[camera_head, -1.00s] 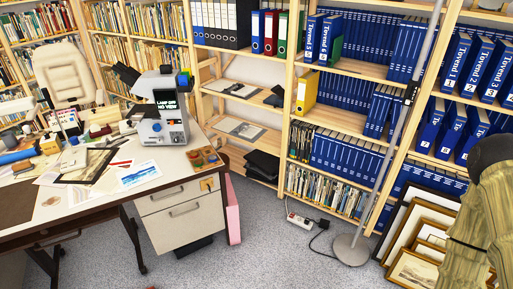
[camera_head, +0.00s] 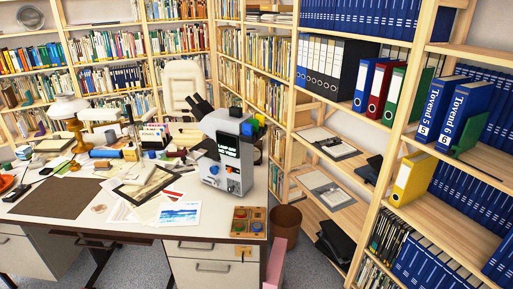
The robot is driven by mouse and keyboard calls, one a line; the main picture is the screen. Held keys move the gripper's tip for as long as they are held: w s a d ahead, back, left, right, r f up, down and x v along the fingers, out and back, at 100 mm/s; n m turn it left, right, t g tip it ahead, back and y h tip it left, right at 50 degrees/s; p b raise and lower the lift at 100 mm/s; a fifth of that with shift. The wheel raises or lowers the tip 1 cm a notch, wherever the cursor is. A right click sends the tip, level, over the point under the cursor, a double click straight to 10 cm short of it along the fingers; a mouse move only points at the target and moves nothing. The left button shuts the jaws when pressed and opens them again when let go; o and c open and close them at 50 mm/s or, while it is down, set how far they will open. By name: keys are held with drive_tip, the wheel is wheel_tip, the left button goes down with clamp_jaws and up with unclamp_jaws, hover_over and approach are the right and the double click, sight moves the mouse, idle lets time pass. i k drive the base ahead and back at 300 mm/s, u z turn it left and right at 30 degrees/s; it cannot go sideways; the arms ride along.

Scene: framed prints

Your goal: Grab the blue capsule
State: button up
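A blue rounded cylinder (camera_head: 104,153) lies on the desk, left of centre in the head view, and looks like the blue capsule. It is small in the picture, so I cannot be sure of its exact shape. An orange-yellow object (camera_head: 130,153) is just to its right. My gripper is not in view, so I cannot see it near the capsule.
The white desk (camera_head: 125,222) holds a microscope (camera_head: 226,152), a brown mat (camera_head: 55,197), a brass lamp (camera_head: 75,128), papers and a wooden tray (camera_head: 249,222). A white chair (camera_head: 182,82) stands behind. Shelves (camera_head: 455,205) flank the right. Grey floor shows below.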

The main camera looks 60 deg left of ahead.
sight(258, 226)
drive_tip(key=u, duration=0.7)
drive_tip(key=i, duration=0.8)
drive_tip(key=u, duration=1.25)
drive_tip(key=i, duration=0.25)
drive_tip(key=u, duration=0.15)
